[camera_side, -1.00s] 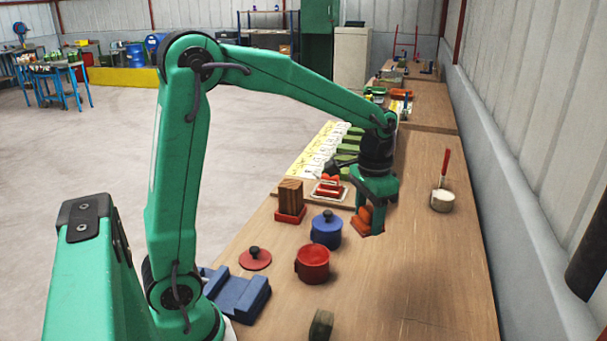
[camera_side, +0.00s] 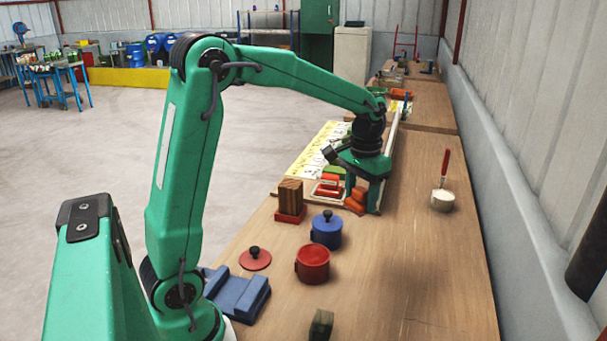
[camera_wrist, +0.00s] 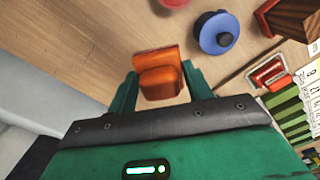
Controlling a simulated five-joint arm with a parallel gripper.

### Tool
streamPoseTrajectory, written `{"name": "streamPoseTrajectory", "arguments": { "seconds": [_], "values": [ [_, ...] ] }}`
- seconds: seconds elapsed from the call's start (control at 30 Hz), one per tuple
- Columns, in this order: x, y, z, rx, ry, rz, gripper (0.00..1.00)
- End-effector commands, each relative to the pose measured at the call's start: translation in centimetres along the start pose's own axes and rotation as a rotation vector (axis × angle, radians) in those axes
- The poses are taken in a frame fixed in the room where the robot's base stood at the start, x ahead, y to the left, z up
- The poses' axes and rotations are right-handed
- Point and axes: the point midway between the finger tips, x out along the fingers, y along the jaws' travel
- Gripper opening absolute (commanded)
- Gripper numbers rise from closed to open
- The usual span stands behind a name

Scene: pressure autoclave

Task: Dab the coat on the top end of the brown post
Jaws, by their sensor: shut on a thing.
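The brown post (camera_side: 290,196) is a striped wooden block standing upright on a red base (camera_side: 290,216), left of my gripper in the side view. In the wrist view the post (camera_wrist: 298,18) is at the top right corner. My gripper (camera_side: 361,192) is shut on an orange block (camera_side: 355,201), well to the right of the post. The orange block (camera_wrist: 158,75) shows between both fingers in the wrist view; its height over the table is unclear. A pale round pot (camera_side: 442,201) with a red-handled tool (camera_side: 446,163) upright in it stands at the right.
A blue lidded pot (camera_side: 326,231), an open red pot (camera_side: 313,264) and a red lid (camera_side: 255,258) stand in front of the post. A white tray with red pieces (camera_side: 328,190) lies between post and gripper. The table's right front is largely clear.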

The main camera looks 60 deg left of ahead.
Motion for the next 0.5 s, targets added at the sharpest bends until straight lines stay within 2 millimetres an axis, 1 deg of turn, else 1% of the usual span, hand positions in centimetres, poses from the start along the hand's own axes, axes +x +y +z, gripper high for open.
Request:
{"name": "streamPoseTrajectory", "arguments": {
  "seconds": [0.03,0.2,0.37,0.5],
  "values": [
    [0.0,-1.5,-0.3,-0.037,-0.001,0.000,0.32],
    [-0.3,-6.4,-1.2,-0.150,0.001,0.000,0.32],
    [-0.4,-11.0,-1.4,-0.255,-0.001,0.000,0.32],
    [-0.6,-15.2,-1.1,-0.347,0.001,0.000,0.32]
  ]
}}
